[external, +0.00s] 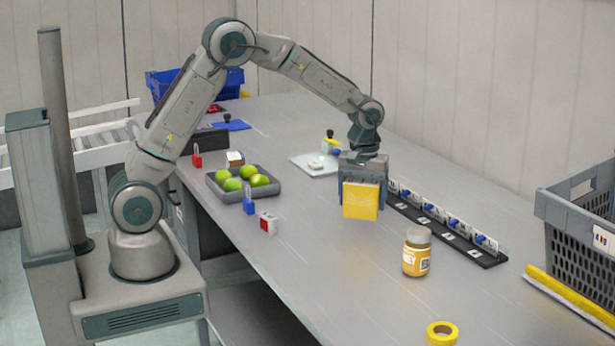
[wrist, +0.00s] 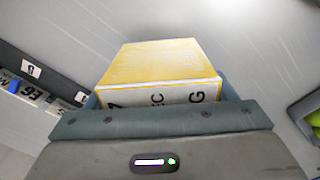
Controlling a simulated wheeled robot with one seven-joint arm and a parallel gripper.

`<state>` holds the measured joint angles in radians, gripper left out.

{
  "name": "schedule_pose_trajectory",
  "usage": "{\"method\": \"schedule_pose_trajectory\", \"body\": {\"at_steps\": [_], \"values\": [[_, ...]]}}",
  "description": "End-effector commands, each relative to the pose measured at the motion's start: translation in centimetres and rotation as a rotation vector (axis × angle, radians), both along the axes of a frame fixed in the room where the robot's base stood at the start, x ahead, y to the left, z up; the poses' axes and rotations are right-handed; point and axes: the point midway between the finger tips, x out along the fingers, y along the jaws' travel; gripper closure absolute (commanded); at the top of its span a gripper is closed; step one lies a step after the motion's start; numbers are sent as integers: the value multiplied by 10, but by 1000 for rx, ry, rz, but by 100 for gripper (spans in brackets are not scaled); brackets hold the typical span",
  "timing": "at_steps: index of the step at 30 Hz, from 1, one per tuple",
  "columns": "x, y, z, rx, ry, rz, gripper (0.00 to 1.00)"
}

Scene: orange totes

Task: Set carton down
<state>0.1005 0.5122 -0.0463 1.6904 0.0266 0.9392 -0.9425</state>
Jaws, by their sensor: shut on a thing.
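The carton (external: 361,201) is a yellow box with a white face. In the external view it hangs upright from my gripper (external: 362,180), over the middle of the grey table. My gripper is shut on it, with the fingers on its sides. In the wrist view the carton (wrist: 160,65) fills the middle, its yellow face and a lettered white face showing above my gripper (wrist: 160,105). Its lower edge looks close to the table, but I cannot tell whether it touches.
A honey jar (external: 416,252) stands right of the carton, near a black rack (external: 450,232). A grey tray of green fruit (external: 243,182), a blue padlock (external: 249,200) and a red-and-white box (external: 268,223) are left. Yellow tape (external: 442,333) lies in front. Table between is clear.

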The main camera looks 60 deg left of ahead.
Motion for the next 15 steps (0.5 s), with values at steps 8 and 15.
{"method": "schedule_pose_trajectory", "body": {"at_steps": [8,15], "values": [[0,2,-34,1,4,0,52],[1,1,-40,0,-1,0,52]]}}
